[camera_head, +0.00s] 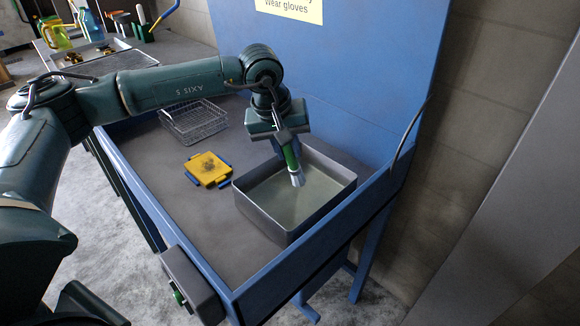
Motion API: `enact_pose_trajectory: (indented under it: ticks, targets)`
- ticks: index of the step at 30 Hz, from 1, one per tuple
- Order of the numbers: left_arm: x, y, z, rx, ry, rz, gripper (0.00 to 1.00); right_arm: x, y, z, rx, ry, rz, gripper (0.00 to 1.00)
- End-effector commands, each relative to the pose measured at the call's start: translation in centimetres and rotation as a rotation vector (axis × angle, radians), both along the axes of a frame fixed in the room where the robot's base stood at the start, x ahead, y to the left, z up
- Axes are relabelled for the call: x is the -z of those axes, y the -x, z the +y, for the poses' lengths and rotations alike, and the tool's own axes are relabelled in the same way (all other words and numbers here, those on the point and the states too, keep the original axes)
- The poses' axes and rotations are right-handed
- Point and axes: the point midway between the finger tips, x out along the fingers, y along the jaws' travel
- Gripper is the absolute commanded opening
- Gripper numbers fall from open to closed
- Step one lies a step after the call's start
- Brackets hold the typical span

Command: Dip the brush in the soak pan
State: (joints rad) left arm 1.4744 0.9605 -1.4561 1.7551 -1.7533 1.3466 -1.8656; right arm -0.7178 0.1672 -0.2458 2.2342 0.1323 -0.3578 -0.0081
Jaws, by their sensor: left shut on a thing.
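My left gripper (281,139) is shut on the brush (291,160), which has a green handle and a pale tip. The brush points down, slightly tilted, over the soak pan (262,213). The pan is a grey, open rectangular tub with cloudy greenish liquid inside. The brush tip is within the pan's outline; I cannot tell whether it touches the liquid. The gripper hides the upper end of the handle. My right gripper is not in view.
The pan stands in a blue-rimmed bench (235,255) with a tall blue back panel. A yellow-and-blue block (207,169) lies left of the pan, and a wire basket (194,122) stands behind it. A grey box (191,285) sits on the near edge. Bare bench surface lies left of the pan.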

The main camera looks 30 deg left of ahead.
Motion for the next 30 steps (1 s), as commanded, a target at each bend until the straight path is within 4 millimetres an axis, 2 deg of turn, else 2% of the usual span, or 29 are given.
enact_pose_trajectory:
  ticks: [21, 30]
  targets:
    - [-6.2, 0.0, 0.0, 0.0, 0.001, 0.0, 0.0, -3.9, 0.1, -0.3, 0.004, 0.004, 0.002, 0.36]
    - [-7.0, 0.0, 0.0, 0.0, 0.0, 0.001, 0.0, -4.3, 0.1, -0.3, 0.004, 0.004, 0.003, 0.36]
